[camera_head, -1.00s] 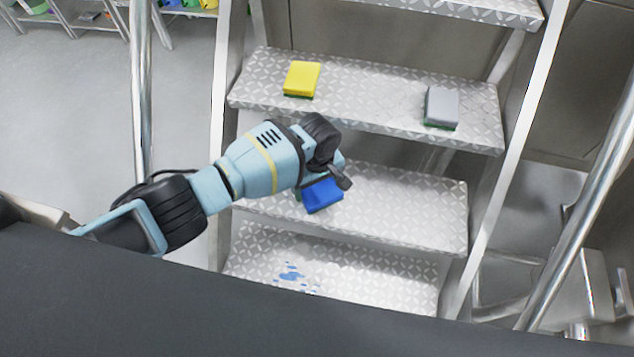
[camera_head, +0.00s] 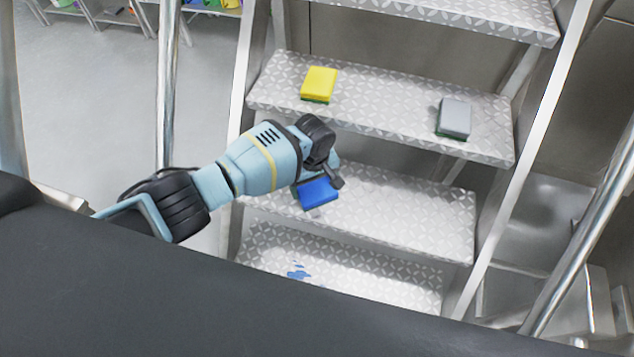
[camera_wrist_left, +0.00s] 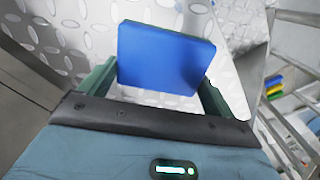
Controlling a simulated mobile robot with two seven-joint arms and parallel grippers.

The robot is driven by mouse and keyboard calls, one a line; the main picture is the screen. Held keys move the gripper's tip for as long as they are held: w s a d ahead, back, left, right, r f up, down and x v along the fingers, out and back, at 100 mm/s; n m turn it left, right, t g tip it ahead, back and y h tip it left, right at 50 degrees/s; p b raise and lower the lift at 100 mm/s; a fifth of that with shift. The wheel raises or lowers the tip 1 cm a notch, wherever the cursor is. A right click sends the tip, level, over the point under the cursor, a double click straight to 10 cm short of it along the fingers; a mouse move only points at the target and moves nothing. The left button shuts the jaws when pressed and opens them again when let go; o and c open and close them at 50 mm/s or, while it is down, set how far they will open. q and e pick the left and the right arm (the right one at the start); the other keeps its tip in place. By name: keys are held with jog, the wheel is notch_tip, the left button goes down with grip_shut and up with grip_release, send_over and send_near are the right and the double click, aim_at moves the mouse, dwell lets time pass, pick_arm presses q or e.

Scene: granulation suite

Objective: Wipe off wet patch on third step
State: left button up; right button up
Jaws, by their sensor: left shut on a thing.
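My left gripper (camera_head: 318,178) is shut on a blue sponge (camera_head: 317,193) over the middle step (camera_head: 410,210) of the metal stairs. In the left wrist view the blue sponge (camera_wrist_left: 165,58) sits between the two green fingers. I cannot tell whether it touches the step. A blue wet patch (camera_head: 298,271) lies on the lowest step in view (camera_head: 390,285), partly hidden by my dark body at the bottom. No wet patch shows on the middle step, though my arm and the sponge cover part of it. My right gripper is not in view.
A yellow sponge (camera_head: 319,83) and a grey sponge (camera_head: 454,117) lie on the step above (camera_head: 385,100). Metal handrails (camera_head: 168,90) stand at both sides of the stairs. Shelving with coloured items is at the far upper left.

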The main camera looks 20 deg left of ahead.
pick_arm(q)
jog(key=shift+a+p, duration=0.4)
jog(key=shift+a, duration=1.7)
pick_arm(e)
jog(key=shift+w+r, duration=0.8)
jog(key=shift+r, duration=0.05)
pick_arm(q)
jog(key=shift+w+d+f, duration=0.1)
jog(key=shift+w+f, duration=0.05)
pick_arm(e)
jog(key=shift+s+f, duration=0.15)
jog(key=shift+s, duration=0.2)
pick_arm(q)
jog(key=shift+d, duration=2.05)
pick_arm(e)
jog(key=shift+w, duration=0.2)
